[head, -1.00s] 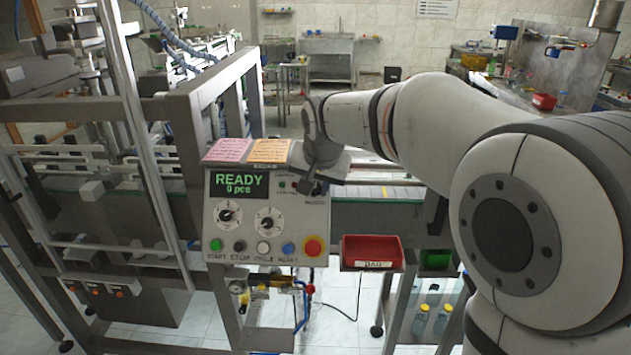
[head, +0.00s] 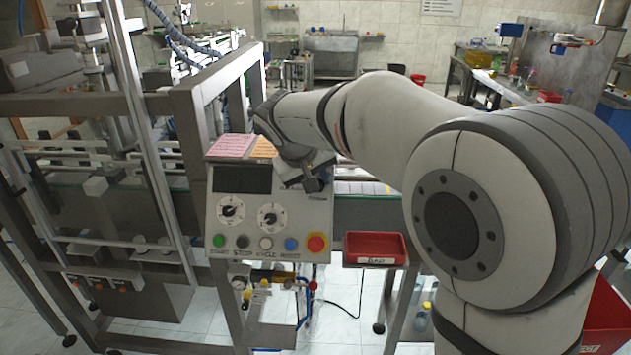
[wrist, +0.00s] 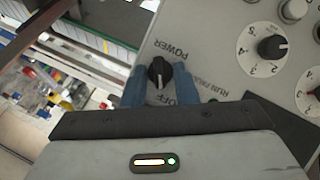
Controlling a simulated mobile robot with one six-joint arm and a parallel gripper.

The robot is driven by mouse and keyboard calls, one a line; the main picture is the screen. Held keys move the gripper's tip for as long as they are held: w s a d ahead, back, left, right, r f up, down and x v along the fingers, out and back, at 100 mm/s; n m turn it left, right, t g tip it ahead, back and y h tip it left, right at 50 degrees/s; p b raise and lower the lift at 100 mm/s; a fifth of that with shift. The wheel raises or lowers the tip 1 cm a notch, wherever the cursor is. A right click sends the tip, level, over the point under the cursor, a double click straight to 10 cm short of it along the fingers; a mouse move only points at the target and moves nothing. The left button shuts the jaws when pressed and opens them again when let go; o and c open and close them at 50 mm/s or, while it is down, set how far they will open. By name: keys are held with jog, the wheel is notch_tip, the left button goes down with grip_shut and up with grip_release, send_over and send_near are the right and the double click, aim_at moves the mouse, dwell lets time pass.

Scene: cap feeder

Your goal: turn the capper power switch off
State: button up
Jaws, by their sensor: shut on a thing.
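The power switch is a small black knob (wrist: 159,72) on the grey capper panel (wrist: 215,62), with POWER and OFF lettering beside it in the wrist view. My gripper (wrist: 160,78) has its two blue fingers on either side of the knob, shut on it. The exact pointer direction is hard to read. In the head view my gripper (head: 312,182) is at the upper right of the control panel (head: 290,248) and hides the switch. The panel's display (head: 241,179) is dark.
The panel carries two white dials, a row of coloured buttons and a red stop button (head: 316,243). Pink and orange notes (head: 232,145) lie on its top. A red tray (head: 375,247) sits to its right. A conveyor (head: 365,208) runs behind.

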dwell(0.4)
jog(key=o, duration=0.7)
jog(key=shift+c, duration=0.2)
jog(key=v, duration=0.8)
jog(key=shift+f, duration=0.1)
jog(key=s+d+f+m+g+y, duration=0.1)
jog(key=s+d+f, duration=0.35)
jog(key=d, duration=0.25)
jog(key=s+d+f+m+g, duration=0.1)
jog(key=s+d+f, duration=0.2)
jog(key=s+d, duration=0.35)
jog(key=s+d+f+m+y, duration=0.2)
jog(key=s+d+f, duration=0.3)
jog(key=s+f, duration=0.3)
jog(key=s, duration=0.4)
jog(key=shift+f+g, duration=0.35)
jog(key=shift+g, duration=0.05)
